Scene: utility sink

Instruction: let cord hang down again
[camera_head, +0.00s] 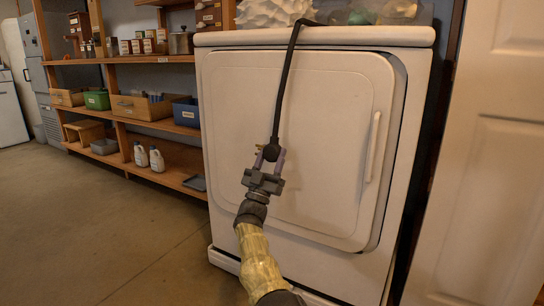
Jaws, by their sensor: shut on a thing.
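A black cord (285,90) comes over the top front edge of a white dryer-like appliance (225,190) and runs down in front of its door. Its lower end is a rounded dark plug (271,150). My gripper (270,160) is shut on the cord at this plug end, in front of the left middle of the door. The cord slants from the upper right down to my gripper and looks nearly straight. The fingers partly hide the plug end.
The appliance door has a pale handle (374,147) right of my gripper. A white coral-like object (272,12) stands on top. Wooden shelves (150,125) with bins and bottles are at left, a white panelled door (485,170) at right. The floor (110,230) at left is clear.

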